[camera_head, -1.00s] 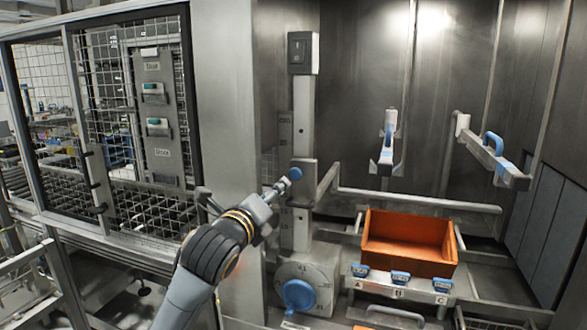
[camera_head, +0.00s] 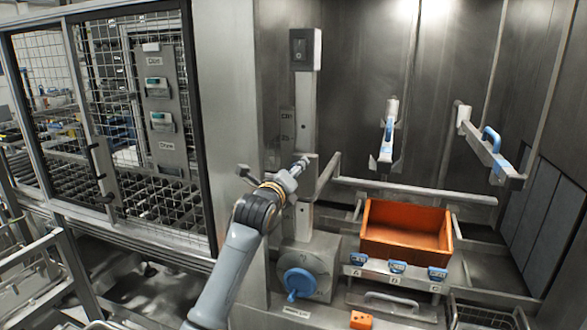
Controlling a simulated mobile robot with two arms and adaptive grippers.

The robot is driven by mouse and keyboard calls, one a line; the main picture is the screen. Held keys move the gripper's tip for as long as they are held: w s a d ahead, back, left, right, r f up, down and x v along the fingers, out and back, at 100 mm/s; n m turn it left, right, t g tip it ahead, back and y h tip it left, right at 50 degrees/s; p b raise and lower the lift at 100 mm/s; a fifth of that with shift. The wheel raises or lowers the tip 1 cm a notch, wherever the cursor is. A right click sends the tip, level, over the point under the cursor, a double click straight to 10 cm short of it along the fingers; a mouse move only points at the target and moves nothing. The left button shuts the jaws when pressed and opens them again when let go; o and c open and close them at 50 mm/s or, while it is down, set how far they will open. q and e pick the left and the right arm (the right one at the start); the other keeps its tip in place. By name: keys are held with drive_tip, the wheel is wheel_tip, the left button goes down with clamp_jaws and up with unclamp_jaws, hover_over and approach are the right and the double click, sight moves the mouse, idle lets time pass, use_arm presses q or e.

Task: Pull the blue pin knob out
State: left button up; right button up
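The blue pin knob is not visible now; my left gripper (camera_head: 300,165) covers the place on the upright post (camera_head: 305,116) where it showed earlier. The gripper reaches in from the lower left, its tips at the grey bracket block on the post. Its fingers are small and overlap the block, so I cannot tell whether they are open or shut on the knob. My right gripper is not in view.
A dial with a blue handle (camera_head: 300,284) sits below the gripper. A grey rail (camera_head: 415,190) runs right from the post. An orange bin (camera_head: 405,247) stands behind blue labelled clips (camera_head: 397,266). A mesh door (camera_head: 150,120) is at left. A black switch (camera_head: 304,49) tops the post.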

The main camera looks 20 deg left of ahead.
use_arm(q)
drive_tip(key=shift+c, duration=0.4)
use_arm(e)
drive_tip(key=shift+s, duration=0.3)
use_arm(q)
clamp_jaws()
drive_tip(key=shift+s+f+p, duration=0.15)
drive_tip(key=shift+s+p, duration=0.2)
drive_tip(key=shift+s, duration=0.65)
drive_tip(key=shift+o, duration=0.4)
unclamp_jaws()
drive_tip(key=shift+s, duration=0.2)
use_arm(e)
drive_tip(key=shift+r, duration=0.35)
use_arm(q)
drive_tip(key=shift+s, duration=0.1)
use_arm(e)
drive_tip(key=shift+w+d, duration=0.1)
